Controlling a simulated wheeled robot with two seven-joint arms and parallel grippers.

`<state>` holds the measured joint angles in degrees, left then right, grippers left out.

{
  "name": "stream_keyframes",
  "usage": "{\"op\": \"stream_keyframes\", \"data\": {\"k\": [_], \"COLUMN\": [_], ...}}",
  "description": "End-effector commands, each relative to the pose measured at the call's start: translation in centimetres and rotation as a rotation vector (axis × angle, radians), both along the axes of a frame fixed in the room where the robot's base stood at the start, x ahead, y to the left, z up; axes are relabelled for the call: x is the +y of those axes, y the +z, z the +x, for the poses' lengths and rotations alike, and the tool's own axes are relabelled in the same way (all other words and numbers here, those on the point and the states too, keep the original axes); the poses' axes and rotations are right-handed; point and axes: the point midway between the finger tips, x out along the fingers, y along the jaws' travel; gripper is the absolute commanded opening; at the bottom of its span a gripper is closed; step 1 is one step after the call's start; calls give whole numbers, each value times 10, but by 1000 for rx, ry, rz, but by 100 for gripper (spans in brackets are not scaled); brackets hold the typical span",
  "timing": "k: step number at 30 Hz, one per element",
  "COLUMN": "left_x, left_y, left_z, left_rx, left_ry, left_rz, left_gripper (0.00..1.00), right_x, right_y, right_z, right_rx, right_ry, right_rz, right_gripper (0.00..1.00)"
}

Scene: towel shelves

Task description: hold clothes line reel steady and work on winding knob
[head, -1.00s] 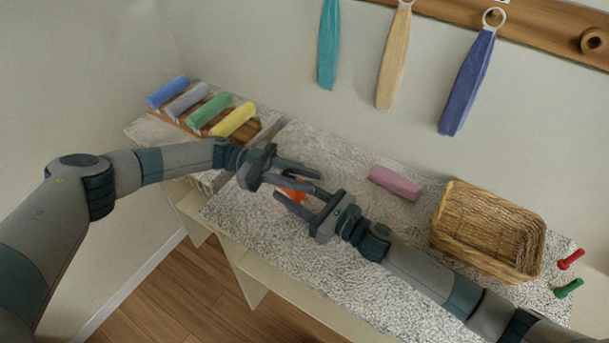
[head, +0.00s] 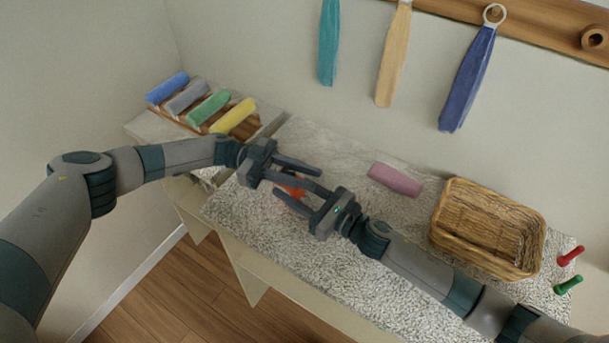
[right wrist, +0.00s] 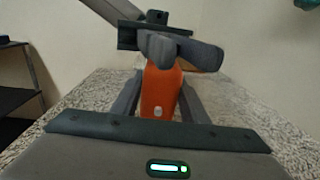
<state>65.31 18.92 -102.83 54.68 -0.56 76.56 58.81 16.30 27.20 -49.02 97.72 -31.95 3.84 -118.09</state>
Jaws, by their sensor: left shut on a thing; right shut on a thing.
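The orange clothes line reel (head: 297,190) stands on the speckled top, mostly hidden between my two grippers in the head view. In the right wrist view its orange body (right wrist: 160,92) shows upright between the fingers of my right gripper (right wrist: 160,105). My left gripper (head: 303,178) reaches in from the left, shut on the reel; in the right wrist view its grey fingers cross the upper part of the reel. My right gripper (head: 287,187) comes from the right and is shut on the reel too. The winding knob is hidden, so which part each gripper grips is unclear.
A wicker basket (head: 439,223), a pink rolled towel (head: 395,179) and red (head: 570,256) and green (head: 568,285) pegs lie to the right. Several rolled towels sit on a wooden rack (head: 216,130) at the left. Towels hang on the wall behind.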

Motion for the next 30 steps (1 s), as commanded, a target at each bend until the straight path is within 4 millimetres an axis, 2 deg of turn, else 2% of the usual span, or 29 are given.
{"op": "stream_keyframes", "data": {"k": [8, 9, 11, 12, 23, 30], "left_x": [-1, -1, -1, -1, 2, 19], "left_y": [2, 2, 2, 1, 0, -1], "left_z": [0, 0, 0, 0, 1, 10], "left_rx": [0, 0, 0, 0, 0, -1], "left_ry": [-2, -2, -2, -1, 1, 3], "left_rz": [-3, -3, -3, -2, 0, 2], "left_gripper": [3, 28, 42, 45, 45, 45], "right_x": [0, 0, -1, -1, -1, -1], "right_y": [-2, -2, -2, -2, -2, -2], "right_z": [0, 0, 0, 0, 0, 0], "right_rx": [3, 3, 3, 3, 2, 2], "right_ry": [-1, -1, -1, -1, -2, -2], "right_rz": [-2, -2, -2, -2, -2, -2], "right_gripper": [15, 15, 15, 15, 15, 14]}}
